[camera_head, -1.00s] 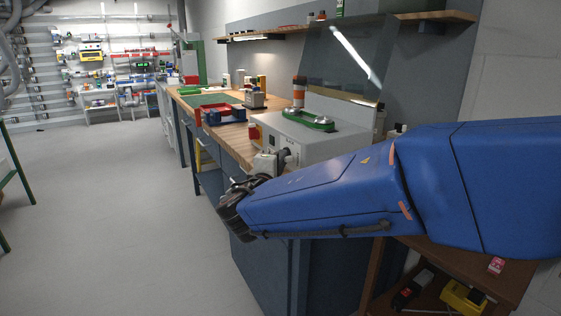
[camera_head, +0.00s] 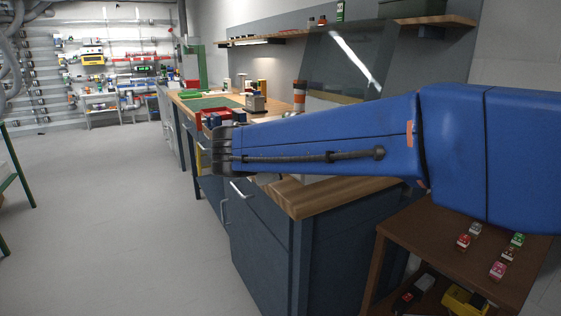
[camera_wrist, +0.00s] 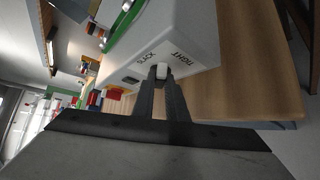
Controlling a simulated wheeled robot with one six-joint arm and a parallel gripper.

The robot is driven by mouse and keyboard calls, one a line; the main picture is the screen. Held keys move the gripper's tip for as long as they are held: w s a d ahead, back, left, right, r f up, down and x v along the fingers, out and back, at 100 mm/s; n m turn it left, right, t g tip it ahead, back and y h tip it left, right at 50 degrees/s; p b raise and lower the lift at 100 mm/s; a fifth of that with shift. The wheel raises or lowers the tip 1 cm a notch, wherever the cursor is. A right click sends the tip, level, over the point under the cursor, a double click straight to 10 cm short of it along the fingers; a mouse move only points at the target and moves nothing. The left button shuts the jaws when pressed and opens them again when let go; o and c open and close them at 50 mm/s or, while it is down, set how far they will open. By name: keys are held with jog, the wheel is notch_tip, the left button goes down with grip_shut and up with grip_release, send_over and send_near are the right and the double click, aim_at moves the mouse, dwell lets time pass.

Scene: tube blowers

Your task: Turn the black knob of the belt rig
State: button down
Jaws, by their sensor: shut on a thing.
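The belt rig is a pale box (camera_wrist: 190,40) with the words SLACK and TIGHT on its front, seen tilted in the wrist view. Its knob (camera_wrist: 161,70) is between these words, with a whitish part showing at the fingertips; the rest is hidden by the fingers. My gripper (camera_wrist: 161,82) is shut on the knob, one finger on each side. In the head view my blue arm covers most of the rig and my fingertips are hidden.
The wooden bench top (camera_head: 345,195) extends around the rig. A brown shelf unit (camera_head: 440,225) with small coloured items stands at right. The floor at left is clear.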

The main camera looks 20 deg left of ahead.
jog(key=g, duration=0.1)
jog(key=n+g+h, duration=0.1)
jog(key=n, duration=0.1)
jog(key=shift+w+a+r+g+h, duration=0.35)
jog(key=shift+a+r+g+h, duration=0.05)
jog(key=shift+w+a+r+n+g+h, duration=0.15)
jog(key=shift+w+a+n+g+h, duration=0.1)
jog(key=shift+n+g+h, duration=0.3)
jog(key=shift+w+a+r+n+g+h, duration=0.1)
jog(key=shift+a+n+g+h, duration=0.2)
jog(key=shift+g+h, duration=0.35)
jog(key=shift+w+a+n+g+h, duration=0.1)
jog(key=shift+w+n+g+h, duration=0.1)
jog(key=shift+n+g+h, duration=0.45)
jog(key=c, duration=1.8)
grip_release()
jog(key=shift+o, duration=0.2)
jog(key=shift+r, duration=0.1)
